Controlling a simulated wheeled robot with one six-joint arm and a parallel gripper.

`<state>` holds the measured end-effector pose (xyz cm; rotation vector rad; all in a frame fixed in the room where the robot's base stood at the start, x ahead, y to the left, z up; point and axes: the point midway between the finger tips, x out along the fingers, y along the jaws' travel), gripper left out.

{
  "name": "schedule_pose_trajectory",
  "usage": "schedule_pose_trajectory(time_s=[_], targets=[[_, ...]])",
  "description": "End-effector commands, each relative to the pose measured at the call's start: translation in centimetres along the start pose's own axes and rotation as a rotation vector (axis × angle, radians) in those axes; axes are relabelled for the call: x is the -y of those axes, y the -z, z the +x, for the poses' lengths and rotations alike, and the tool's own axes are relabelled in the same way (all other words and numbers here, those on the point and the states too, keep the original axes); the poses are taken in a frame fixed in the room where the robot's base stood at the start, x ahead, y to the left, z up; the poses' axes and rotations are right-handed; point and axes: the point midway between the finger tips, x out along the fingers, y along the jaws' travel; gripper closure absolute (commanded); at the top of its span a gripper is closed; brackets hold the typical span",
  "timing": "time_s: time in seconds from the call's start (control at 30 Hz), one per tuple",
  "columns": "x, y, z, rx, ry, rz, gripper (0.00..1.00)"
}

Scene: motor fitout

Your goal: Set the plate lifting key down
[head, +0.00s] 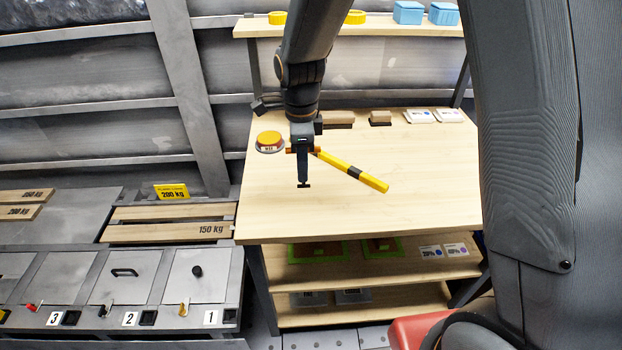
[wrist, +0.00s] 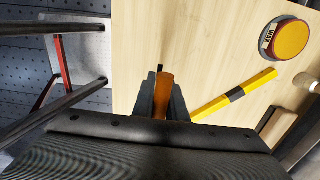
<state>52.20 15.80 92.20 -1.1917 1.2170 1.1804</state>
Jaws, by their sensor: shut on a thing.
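My gripper (head: 302,146) hangs over the left half of the wooden bench top (head: 420,185), pointing down. It is shut on the plate lifting key (head: 303,172), which has an orange cross handle and a dark shaft with a short foot at the bottom. The key is upright; I cannot tell whether its foot touches the bench. In the wrist view, the orange handle (wrist: 162,94) sits between the two fingers (wrist: 161,98), and most of the shaft is hidden.
A yellow bar with a black band (head: 352,171) lies just right of the key. A round yellow-topped button (head: 269,140) stands behind left. Brown blocks (head: 338,118) and white labelled cards (head: 448,115) line the back. The bench's front and right are clear.

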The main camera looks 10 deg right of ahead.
Motion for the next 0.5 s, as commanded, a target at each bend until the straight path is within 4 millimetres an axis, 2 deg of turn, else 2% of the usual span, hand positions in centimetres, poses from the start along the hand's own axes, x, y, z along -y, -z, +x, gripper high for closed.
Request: schedule_pose_trajectory(time_s=[0.5], targets=[[0.0, 0.2, 5.3, 0.0, -0.001, 0.004, 1.0]])
